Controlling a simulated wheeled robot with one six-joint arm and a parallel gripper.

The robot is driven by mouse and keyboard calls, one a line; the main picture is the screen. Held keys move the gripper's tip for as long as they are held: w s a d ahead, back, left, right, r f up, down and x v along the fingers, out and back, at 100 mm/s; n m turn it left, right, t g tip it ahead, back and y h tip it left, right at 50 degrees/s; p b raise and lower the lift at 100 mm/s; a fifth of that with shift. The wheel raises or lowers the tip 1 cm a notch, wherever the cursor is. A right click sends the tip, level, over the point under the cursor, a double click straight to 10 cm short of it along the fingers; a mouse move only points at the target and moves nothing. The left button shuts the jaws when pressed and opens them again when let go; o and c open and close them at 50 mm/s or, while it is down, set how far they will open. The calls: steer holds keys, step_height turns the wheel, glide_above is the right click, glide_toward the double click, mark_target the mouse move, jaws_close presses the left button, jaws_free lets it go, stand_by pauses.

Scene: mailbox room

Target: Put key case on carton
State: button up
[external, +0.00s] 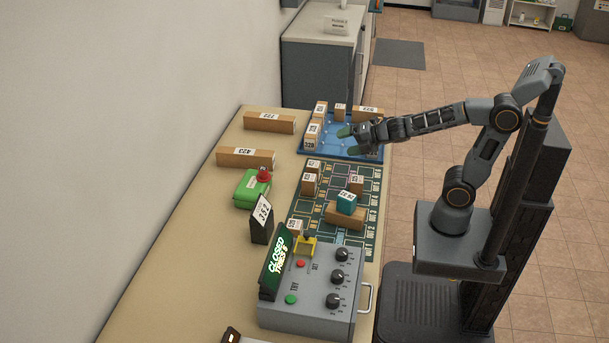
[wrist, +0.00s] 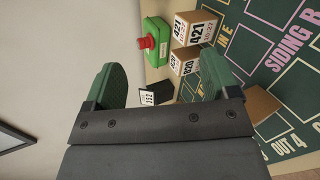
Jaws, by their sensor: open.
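A small teal box with a white label (external: 346,201), which may be the key case, rests on a long brown carton (external: 340,218) on the green siding mat. I cannot read its label well enough to confirm what it is. In the wrist view nothing shows held between the fingers (wrist: 163,88). The gripper is well apart from the teal box.
The blue tray (external: 320,148) holds several numbered cartons. Two long cartons (external: 269,122) (external: 246,158) lie at the left. A green box with a red knob (external: 252,190), a black number stand (external: 262,219) and a grey control box (external: 310,300) stand nearby. The table's left side is clear.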

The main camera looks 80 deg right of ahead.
steer(key=s+f+m+g, duration=0.2)
steer(key=s+m, duration=0.1)
steer(key=m, duration=0.2)
steer(key=s+a+f+m+g, duration=0.1)
steer(key=s+f+m+g, duration=0.1)
steer(key=m, duration=0.3)
steer(key=s+f+m+g+h, duration=0.1)
steer(key=s+f+m+g, duration=0.1)
steer(key=s+m, duration=0.3)
steer(key=shift+s+a+f+m+g, duration=0.1)
steer(key=shift+a+f+m+g, duration=0.1)
steer(key=shift+m+g, duration=0.45)
steer(key=s+a+m+g, duration=0.1)
steer(key=s+a+f+m+y, duration=0.1)
steer(key=s, duration=0.1)
steer(key=s+a+m+g, duration=0.1)
steer(key=m, duration=0.1)
steer(key=shift+s+a+f+g+y, duration=0.1)
steer(key=shift+s+f+g+y, duration=0.1)
steer(key=shift+g+y, duration=0.2)
steer(key=shift+r, duration=0.15)
step_height(320, 180, up, 8)
steer(key=p, duration=0.7)
steer(key=shift+r+t+p, duration=0.25)
steer(key=shift+t+p, duration=0.1)
steer(key=shift+s, duration=0.1)
